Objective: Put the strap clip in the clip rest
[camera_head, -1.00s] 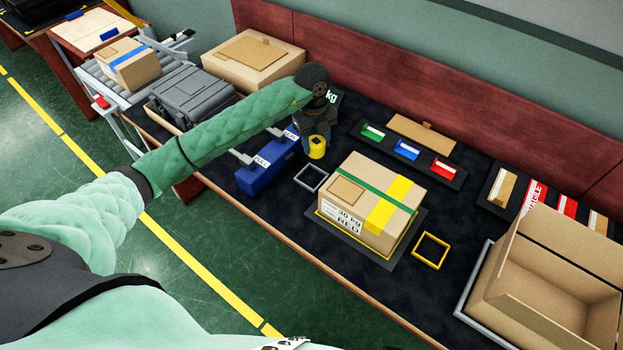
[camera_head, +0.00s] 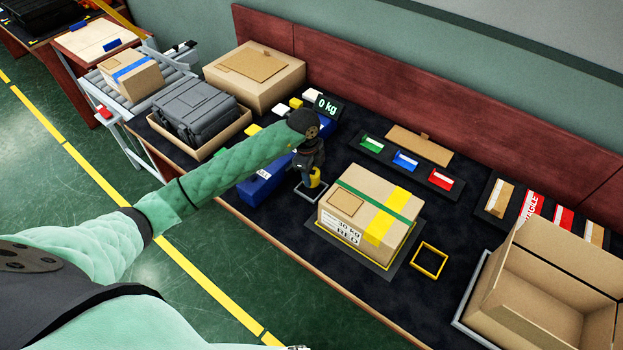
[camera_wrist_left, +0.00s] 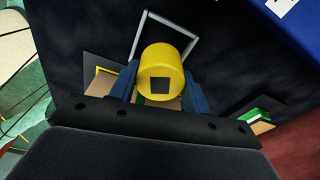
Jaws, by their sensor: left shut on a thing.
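The yellow strap clip (camera_head: 315,178) is held in my left gripper (camera_head: 312,172). In the left wrist view the clip (camera_wrist_left: 161,62) shows as a rounded yellow block with a dark square hole, between blue fingers. A grey square frame on the dark table, which looks like the clip rest (camera_head: 302,197), lies below the gripper and is partly hidden by it. In the left wrist view the frame (camera_wrist_left: 171,25) shows beyond the clip. The clip overlaps the frame in the head view; its exact height above it cannot be told.
A taped carton (camera_head: 350,235) stands right of the grey frame, with a yellow square frame (camera_head: 429,262) beyond it. A blue case (camera_head: 262,185) lies just left of the gripper, partly behind my arm. An open carton (camera_head: 550,290) stands at the right.

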